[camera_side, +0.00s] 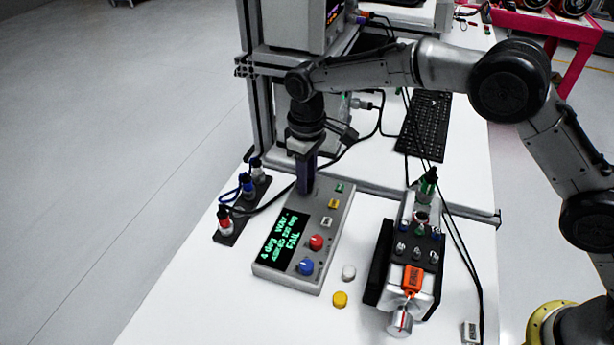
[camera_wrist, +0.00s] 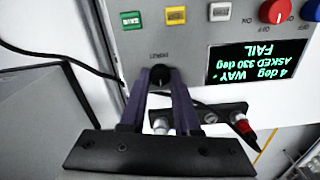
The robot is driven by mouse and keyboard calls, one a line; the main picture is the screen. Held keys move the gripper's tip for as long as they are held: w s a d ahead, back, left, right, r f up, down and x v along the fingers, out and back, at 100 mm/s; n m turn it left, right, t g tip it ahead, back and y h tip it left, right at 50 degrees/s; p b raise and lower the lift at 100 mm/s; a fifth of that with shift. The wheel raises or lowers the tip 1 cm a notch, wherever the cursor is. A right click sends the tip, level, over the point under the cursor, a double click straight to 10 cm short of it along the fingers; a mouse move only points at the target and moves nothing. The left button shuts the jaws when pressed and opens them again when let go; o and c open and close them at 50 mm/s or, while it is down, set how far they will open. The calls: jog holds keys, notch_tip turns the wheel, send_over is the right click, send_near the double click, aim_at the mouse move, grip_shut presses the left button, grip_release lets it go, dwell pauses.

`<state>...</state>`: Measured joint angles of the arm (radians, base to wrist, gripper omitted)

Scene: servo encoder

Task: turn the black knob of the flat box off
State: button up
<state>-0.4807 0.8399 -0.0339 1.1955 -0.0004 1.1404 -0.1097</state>
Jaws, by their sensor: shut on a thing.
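The flat grey box (camera_side: 335,215) lies on the white table with a dark display showing green text that ends in FAIL. In the wrist view the box (camera_wrist: 140,45) appears upside down. Its black knob (camera_wrist: 160,75) sits near the box edge, between my fingertips. My gripper (camera_side: 306,188) points down at the far left part of the box; in the wrist view my gripper (camera_wrist: 162,80) has its two fingers closed on the black knob's sides. The knob is hidden by the fingers in the side view. Its pointer direction cannot be read.
The box also carries a red knob (camera_side: 316,242), a blue knob (camera_side: 306,267) and small coloured buttons. A connector strip (camera_side: 240,212) stands to its left and a motor unit (camera_side: 405,265) to its right.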

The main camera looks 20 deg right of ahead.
jog(key=shift+r+m, duration=0.1)
jog(key=shift+m, duration=0.3)
grip_shut()
jog(key=m, duration=0.3)
jog(key=shift+m, duration=2.5)
jog(key=o, duration=0.9)
grip_release()
jog(key=shift+o, duration=0.2)
notch_tip(320, 180, up, 14)
